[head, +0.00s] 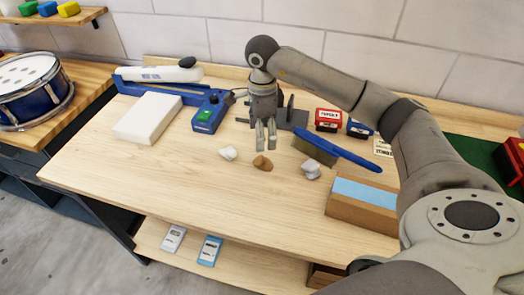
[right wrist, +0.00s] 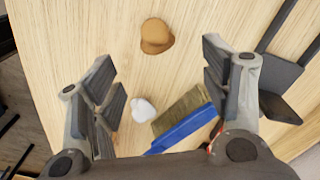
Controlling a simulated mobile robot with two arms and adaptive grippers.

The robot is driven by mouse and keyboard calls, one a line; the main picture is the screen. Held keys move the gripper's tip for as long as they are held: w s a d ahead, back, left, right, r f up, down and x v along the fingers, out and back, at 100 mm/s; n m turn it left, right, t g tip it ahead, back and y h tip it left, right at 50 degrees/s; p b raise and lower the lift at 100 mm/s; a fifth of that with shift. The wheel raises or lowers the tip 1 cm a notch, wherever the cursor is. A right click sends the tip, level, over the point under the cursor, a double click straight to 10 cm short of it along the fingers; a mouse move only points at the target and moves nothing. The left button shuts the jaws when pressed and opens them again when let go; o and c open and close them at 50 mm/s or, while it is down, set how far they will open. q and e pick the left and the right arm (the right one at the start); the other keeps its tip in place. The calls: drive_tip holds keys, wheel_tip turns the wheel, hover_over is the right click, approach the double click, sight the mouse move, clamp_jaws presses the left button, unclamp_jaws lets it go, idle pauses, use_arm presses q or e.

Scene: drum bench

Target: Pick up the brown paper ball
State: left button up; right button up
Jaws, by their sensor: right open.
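The brown paper ball (head: 262,162) lies on the light wooden bench top, between a white paper ball (head: 228,153) and a grey-white one (head: 311,169). My right gripper (head: 266,133) points down above the bench, just behind the brown ball in the head view, open and empty. In the right wrist view the brown ball (right wrist: 157,36) is at the top, beyond the open fingers (right wrist: 165,85) and apart from them. A pale ball (right wrist: 143,110) shows lower, between the fingers. My left gripper is not in view.
A blue-handled brush (head: 335,151) lies right of the balls; it also shows in the right wrist view (right wrist: 185,130). Behind stand a blue device (head: 211,112) and a red box (head: 328,119).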

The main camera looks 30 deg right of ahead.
drive_tip(key=p, duration=0.1)
hover_over(263, 157)
drive_tip(key=f, duration=0.4)
drive_tip(key=shift+s+a, duration=0.25)
drive_tip(key=shift+s, duration=0.05)
drive_tip(key=shift+w+f, duration=0.15)
drive_tip(key=shift+f, duration=0.25)
wheel_tip(263, 157, down, 4)
drive_tip(key=shift+w+d+f+p, duration=0.1)
drive_tip(key=shift+d+f+p, duration=0.05)
drive_tip(key=shift+p, duration=1.05)
drive_tip(key=shift+w+f, duration=0.1)
drive_tip(key=shift+f, duration=0.35)
drive_tip(key=c, duration=0.7)
